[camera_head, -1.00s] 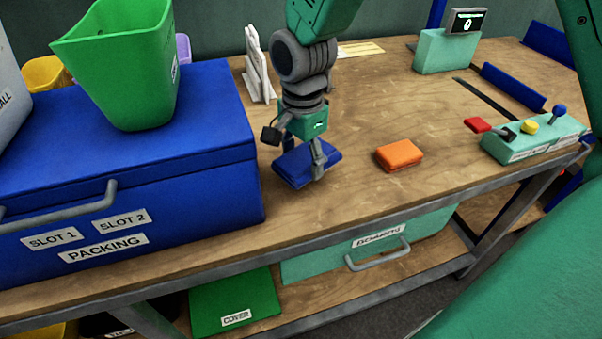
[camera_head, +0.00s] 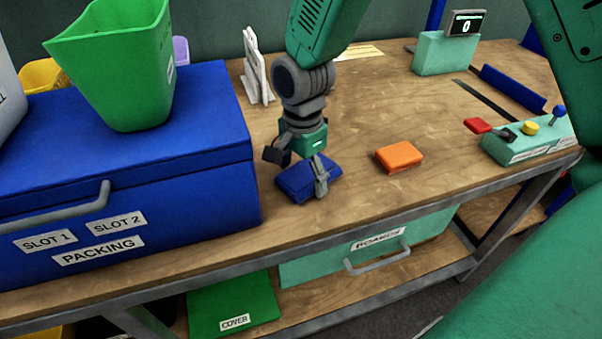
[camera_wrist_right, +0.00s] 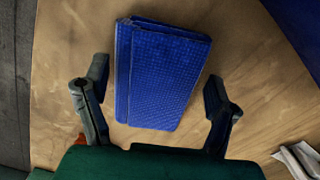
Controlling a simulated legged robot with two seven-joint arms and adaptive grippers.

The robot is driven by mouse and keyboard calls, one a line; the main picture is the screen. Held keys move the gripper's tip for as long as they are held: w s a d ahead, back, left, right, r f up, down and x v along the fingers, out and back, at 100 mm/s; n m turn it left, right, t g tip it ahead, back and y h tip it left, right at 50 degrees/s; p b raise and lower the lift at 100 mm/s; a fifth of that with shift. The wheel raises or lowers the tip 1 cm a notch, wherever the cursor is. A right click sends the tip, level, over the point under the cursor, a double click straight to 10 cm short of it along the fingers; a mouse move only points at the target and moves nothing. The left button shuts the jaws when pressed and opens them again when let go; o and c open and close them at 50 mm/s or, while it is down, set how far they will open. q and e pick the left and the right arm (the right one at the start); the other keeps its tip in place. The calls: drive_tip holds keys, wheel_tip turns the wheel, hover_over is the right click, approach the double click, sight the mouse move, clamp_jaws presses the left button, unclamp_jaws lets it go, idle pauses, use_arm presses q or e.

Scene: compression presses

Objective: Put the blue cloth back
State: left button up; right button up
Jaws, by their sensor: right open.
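The blue cloth (camera_head: 297,186) is a folded block lying on the wooden bench, just right of the blue packing box. In the right wrist view the blue cloth (camera_wrist_right: 160,75) shows a woven texture and a folded edge. My right gripper (camera_head: 304,172) is above the cloth, pointing down. In the wrist view my right gripper (camera_wrist_right: 155,105) is open, with one finger on each side of the cloth's near end and gaps between fingers and cloth. My left gripper is not in view.
An orange cloth (camera_head: 399,157) lies to the right. The blue packing box (camera_head: 200,185) with a green bin (camera_head: 125,70) on it stands at left. A white rack (camera_head: 256,68) stands behind. A control panel (camera_head: 530,140) is at right.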

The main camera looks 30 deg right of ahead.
sight(303, 174)
wheel_tip(303, 174, up, 12)
drive_tip(key=p, duration=0.3)
drive_tip(key=shift+d+f, duration=0.1)
drive_tip(key=shift+d, duration=0.1)
idle(0.3)
